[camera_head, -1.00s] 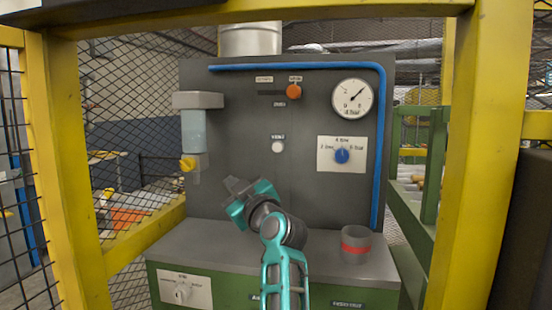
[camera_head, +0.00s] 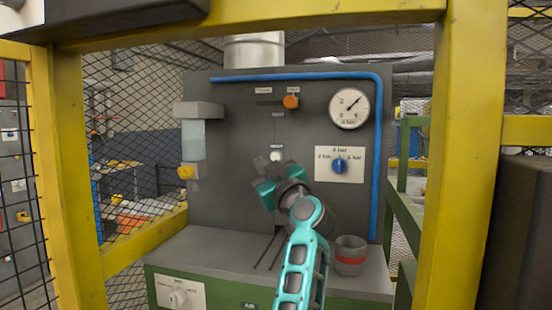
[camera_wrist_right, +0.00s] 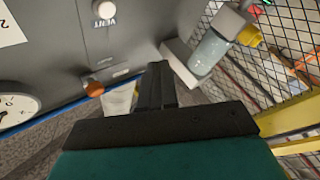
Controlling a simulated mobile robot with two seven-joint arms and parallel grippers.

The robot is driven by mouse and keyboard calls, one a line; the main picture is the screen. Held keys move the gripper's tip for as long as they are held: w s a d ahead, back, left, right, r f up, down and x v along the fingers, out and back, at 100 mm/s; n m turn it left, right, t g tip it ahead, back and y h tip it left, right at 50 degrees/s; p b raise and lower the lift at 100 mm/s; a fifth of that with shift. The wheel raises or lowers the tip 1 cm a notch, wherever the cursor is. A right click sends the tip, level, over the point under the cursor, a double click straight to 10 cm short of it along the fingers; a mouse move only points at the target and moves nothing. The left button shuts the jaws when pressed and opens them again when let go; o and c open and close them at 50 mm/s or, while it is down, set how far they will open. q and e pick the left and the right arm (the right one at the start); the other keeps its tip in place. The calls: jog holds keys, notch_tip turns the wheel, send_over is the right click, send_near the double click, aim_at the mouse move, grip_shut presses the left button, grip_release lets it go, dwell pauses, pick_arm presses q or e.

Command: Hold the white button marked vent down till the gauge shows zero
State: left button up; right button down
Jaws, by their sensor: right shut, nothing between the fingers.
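The white vent button (camera_head: 276,156) sits on the grey panel (camera_head: 232,130), just above my right gripper (camera_head: 276,176) in the head view. In the right wrist view the button (camera_wrist_right: 104,9) is at the top, beside its upside-down label. My right gripper's fingers (camera_wrist_right: 157,80) are shut and empty, with a visible gap between their tips and the button in that view. The gauge (camera_head: 349,108) has its needle pointing up and right, away from the 0 mark; part of it shows in the wrist view (camera_wrist_right: 14,106). My left gripper is not in view.
An orange knob (camera_head: 291,102) is above the button, and a blue selector knob (camera_head: 339,166) to its right. A clear bowl with a yellow tap (camera_head: 187,172) hangs at left. A grey cup with a red band (camera_head: 350,254) stands on the ledge. Yellow posts (camera_head: 472,150) frame the opening.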

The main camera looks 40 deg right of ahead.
aim_at(276, 157)
jog(key=shift+d, duration=0.1)
pick_arm(q)
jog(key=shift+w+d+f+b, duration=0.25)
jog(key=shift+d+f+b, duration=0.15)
jog(key=shift+b, duration=0.6)
pick_arm(e)
jog(key=w+d, duration=0.5)
jog(key=d, duration=0.1)
jog(key=shift+w+d, duration=0.25)
jog(key=shift+w, duration=0.1)
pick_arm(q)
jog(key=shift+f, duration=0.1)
pick_arm(e)
jog(key=shift+d, duration=0.1)
dwell(0.7)
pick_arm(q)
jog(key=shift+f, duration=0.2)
pick_arm(e)
jog(key=shift+w+d, duration=0.25)
